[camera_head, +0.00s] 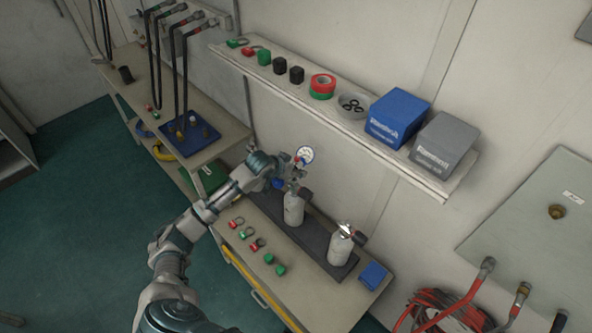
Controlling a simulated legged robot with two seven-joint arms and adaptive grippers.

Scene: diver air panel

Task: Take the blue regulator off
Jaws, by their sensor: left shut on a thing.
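The blue regulator (279,184) is at the top of the left small grey cylinder (293,209), with a round white-faced gauge (304,155) above it. My left gripper (275,174) reaches it from the left and is shut on it. The fingers and part of the regulator cover each other, so the exact grip is hard to see. I cannot tell whether the regulator is still seated on the cylinder valve. My right gripper is not in view.
A second grey cylinder (340,249) stands to the right in the dark rack (315,248). Red and green shackles and a blue box (373,275) lie on the bench (312,293). A wall shelf (300,95) with boxes and tape overhangs behind. Red hoses (440,310) are at lower right.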

